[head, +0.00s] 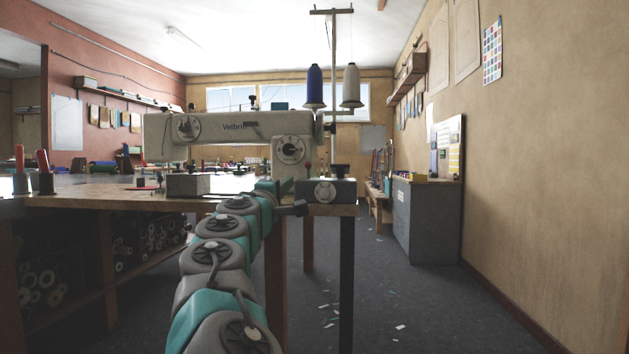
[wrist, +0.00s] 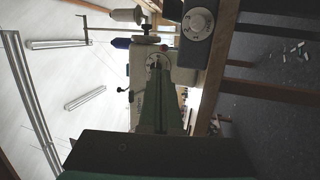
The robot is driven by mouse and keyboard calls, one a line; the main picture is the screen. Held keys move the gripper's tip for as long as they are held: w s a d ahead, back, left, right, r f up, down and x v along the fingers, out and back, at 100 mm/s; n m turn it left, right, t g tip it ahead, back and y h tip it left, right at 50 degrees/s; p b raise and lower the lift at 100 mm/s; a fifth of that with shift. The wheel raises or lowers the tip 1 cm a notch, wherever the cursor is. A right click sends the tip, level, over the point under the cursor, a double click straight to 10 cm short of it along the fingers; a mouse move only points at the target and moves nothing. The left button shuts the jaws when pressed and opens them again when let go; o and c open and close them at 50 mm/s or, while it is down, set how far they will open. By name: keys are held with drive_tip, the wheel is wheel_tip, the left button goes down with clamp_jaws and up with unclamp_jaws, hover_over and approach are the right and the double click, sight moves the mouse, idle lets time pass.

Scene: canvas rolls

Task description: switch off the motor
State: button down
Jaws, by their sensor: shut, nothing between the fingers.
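A grey box with a round pale dial (head: 325,191) sits at the right end of the sewing table, below the machine head; it looks like the motor's control box. It also shows in the wrist view (wrist: 197,25), which is turned on its side. A small red button (wrist: 192,48) shows beside that box in the wrist view. The white sewing machine (head: 230,128) stands on the table. My gripper (wrist: 158,68) is shut and empty, pointing toward the machine's dial end, apart from the control box. In the head view my arm hides its fingertips.
The wooden table edge (head: 110,197) runs in front of me, with a dark leg (head: 347,270) at right. A thread stand (head: 333,60) with blue and white cones rises behind the machine. A grey cabinet (head: 428,222) stands at right. The floor between is open, with scraps.

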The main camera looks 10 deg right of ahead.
drive_tip(key=shift+w+f, duration=0.6)
drive_tip(key=shift+f, duration=0.05)
drive_tip(key=p, duration=0.1)
approach(307, 167)
drive_tip(key=shift+p+x, duration=0.9)
drive_tip(key=shift+x, duration=1.4)
drive_tip(key=shift+w+d+r+p, duration=0.15)
drive_tip(key=shift+w+r+p, duration=0.15)
drive_tip(key=shift+w, duration=0.15)
drive_tip(key=shift+w+d, duration=0.4)
drive_tip(key=shift+w, duration=0.1)
